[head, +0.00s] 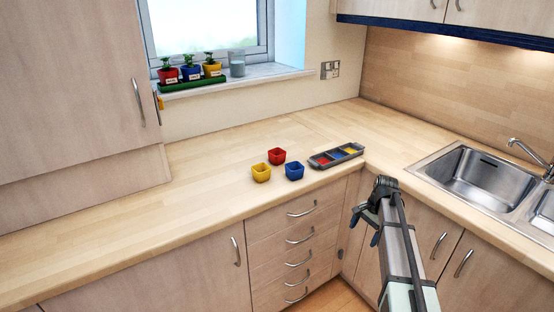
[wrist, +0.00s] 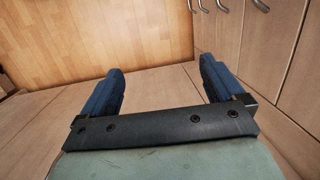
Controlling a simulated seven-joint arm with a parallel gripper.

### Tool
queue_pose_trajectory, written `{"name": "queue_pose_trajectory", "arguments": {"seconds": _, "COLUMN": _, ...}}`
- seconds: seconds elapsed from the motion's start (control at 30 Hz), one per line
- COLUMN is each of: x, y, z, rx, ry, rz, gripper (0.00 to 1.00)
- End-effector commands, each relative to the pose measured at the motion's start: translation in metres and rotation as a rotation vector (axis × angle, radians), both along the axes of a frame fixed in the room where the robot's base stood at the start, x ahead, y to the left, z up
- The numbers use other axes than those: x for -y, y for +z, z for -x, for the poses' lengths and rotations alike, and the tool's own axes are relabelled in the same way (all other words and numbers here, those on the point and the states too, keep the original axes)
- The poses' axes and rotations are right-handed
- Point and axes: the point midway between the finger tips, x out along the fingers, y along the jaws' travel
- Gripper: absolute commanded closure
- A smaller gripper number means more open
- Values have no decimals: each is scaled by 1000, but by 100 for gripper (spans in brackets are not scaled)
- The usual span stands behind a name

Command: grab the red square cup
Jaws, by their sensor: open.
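The red square cup (head: 277,156) stands upright on the wooden counter, behind a yellow square cup (head: 261,173) and a blue square cup (head: 294,171). My gripper (head: 366,226) is in front of the counter, right of and below the cups in the head view, well apart from them. In the wrist view its two blue fingers (wrist: 158,88) are spread wide with nothing between them. The wrist view shows only floor and cabinet fronts, no cups.
The counter's front edge (head: 215,222) lies between my gripper and the cups. A sink (head: 476,175) is at right. Potted plants (head: 190,72) stand on the windowsill. The counter's left is clear.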

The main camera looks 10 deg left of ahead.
Motion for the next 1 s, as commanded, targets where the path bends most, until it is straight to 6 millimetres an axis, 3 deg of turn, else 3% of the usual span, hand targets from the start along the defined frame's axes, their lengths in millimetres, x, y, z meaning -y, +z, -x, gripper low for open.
{"name": "queue_pose_trajectory", "arguments": {"seconds": 0.03, "x": -1, "y": 21, "z": -15, "rx": 15, "ry": -17, "rz": -3, "gripper": 5}}
{"name": "queue_pose_trajectory", "arguments": {"seconds": 0.23, "x": -13, "y": 99, "z": -57, "rx": 56, "ry": -78, "rz": -13, "gripper": 5}}
{"name": "queue_pose_trajectory", "arguments": {"seconds": 0.37, "x": -43, "y": 157, "z": -95, "rx": 72, "ry": -93, "rz": -7, "gripper": 5}}
{"name": "queue_pose_trajectory", "arguments": {"seconds": 0.4, "x": -62, "y": 176, "z": -111, "rx": 73, "ry": -90, "rz": 0, "gripper": 5}}
{"name": "queue_pose_trajectory", "arguments": {"seconds": 0.5, "x": -110, "y": 208, "z": -142, "rx": 67, "ry": -69, "rz": 28, "gripper": 5}}
{"name": "queue_pose_trajectory", "arguments": {"seconds": 0.7, "x": -215, "y": 255, "z": -186, "rx": 54, "ry": -12, "rz": 90, "gripper": 5}}
{"name": "queue_pose_trajectory", "arguments": {"seconds": 0.9, "x": -306, "y": 291, "z": -208, "rx": 48, "ry": 32, "rz": 143, "gripper": 5}}
{"name": "queue_pose_trajectory", "arguments": {"seconds": 1.0, "x": -336, "y": 303, "z": -212, "rx": 48, "ry": 45, "rz": 159, "gripper": 5}}
